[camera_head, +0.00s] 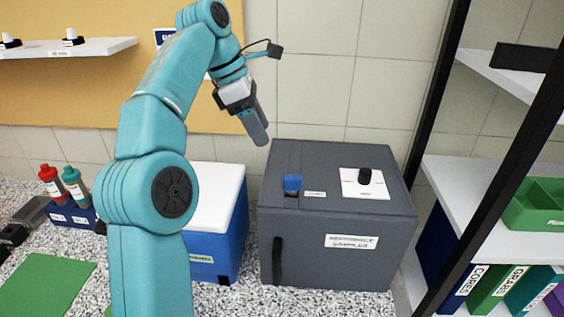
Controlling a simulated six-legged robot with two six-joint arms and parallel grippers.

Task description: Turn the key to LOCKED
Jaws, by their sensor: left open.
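A dark grey cabinet (388,245) stands on the speckled bench. On its top, near the left, a blue piece (292,184) sits upright in a dark fitting beside a small white label; it looks like the key, but its markings are too small to read. A black knob (366,177) stands on a white plate at the right of the top. My left gripper (258,134) is open and empty, pointing down above and behind the cabinet's back left corner, apart from the blue piece. My right gripper is out of the picture.
A blue box (240,240) with a white lid stands left of the cabinet, partly behind my left arm. A black-framed shelf (455,190) with binders and a green tray rises at the right. Red and teal bottles (72,186) stand at the left. The air above the cabinet is clear.

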